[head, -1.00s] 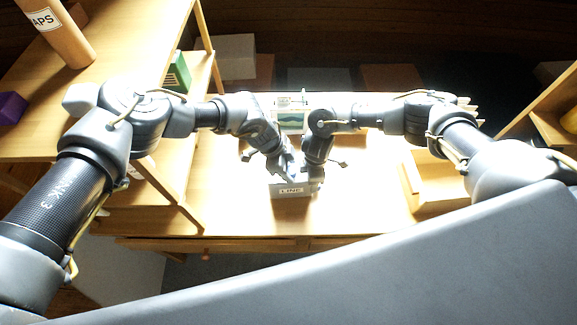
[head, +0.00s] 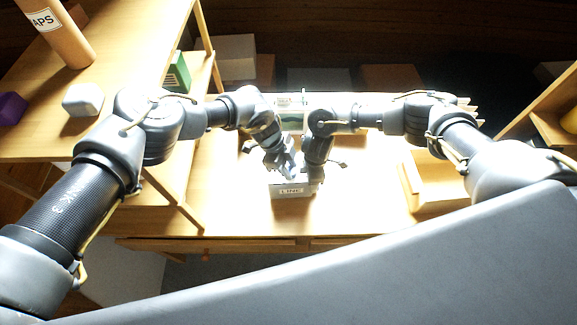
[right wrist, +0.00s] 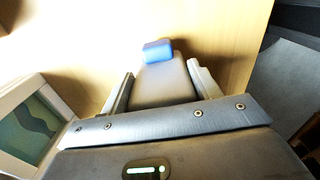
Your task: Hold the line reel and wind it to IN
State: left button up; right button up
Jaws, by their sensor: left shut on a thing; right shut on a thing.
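The line reel (head: 292,191) is a small grey box with a white label reading LINE, on the bench below my two grippers. My left gripper (head: 284,168) is at its top from the left, shut on a small part there; its fingertips are hard to make out. My right gripper (head: 315,178) is at the box's right end. In the right wrist view the fingers of my right gripper (right wrist: 163,85) flank a grey body, with a blue piece (right wrist: 157,50) at its far end. The crank and any IN mark cannot be made out.
A wooden tray (head: 440,190) is on the bench at right. Shelving at left carries a white cube (head: 83,99), a purple block (head: 11,108) and a brown tube (head: 58,35). Bare bench lies either side of the reel.

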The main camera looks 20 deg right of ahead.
pick_arm(q)
jog(key=o, duration=1)
jog(key=v, duration=1.2)
pick_arm(e)
jog(key=o, duration=1.2)
